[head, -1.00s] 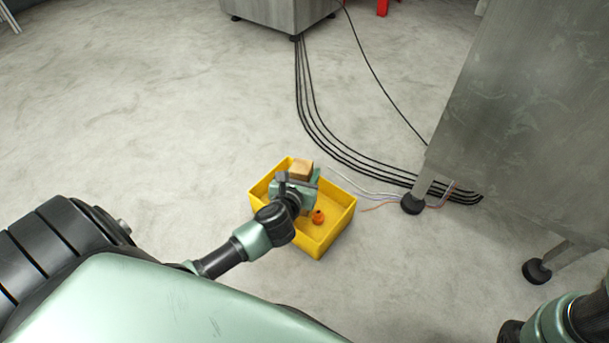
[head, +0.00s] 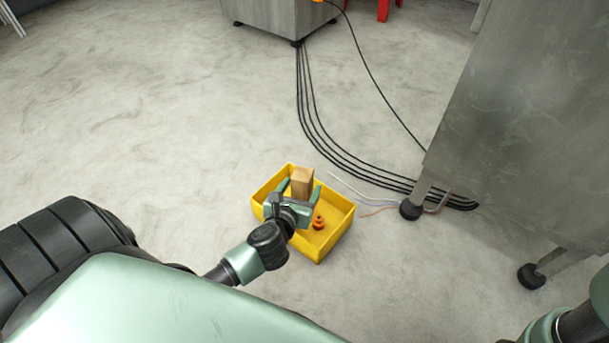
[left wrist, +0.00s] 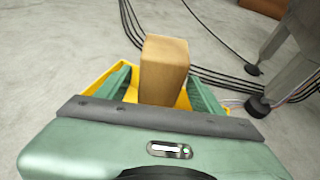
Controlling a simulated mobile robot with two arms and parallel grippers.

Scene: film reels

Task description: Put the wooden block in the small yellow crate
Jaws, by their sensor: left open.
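The wooden block (head: 303,181) stands roughly upright in the small yellow crate (head: 338,231), toward its far side. Its lower end is hidden behind my gripper, so I cannot see what it rests on. My left gripper (head: 300,188) is open over the crate, with one green finger on each side of the block. In the left wrist view the block (left wrist: 164,68) shows between the spread fingers, with a gap on each side. The crate's yellow wall (left wrist: 110,80) shows behind. My right gripper is out of view.
A small orange piece (head: 319,223) lies in the crate. Black cables (head: 325,142) run across the floor behind it to a grey metal cabinet (head: 530,130) on feet at right. Another cabinet (head: 275,15) stands at the back. The floor left of the crate is clear.

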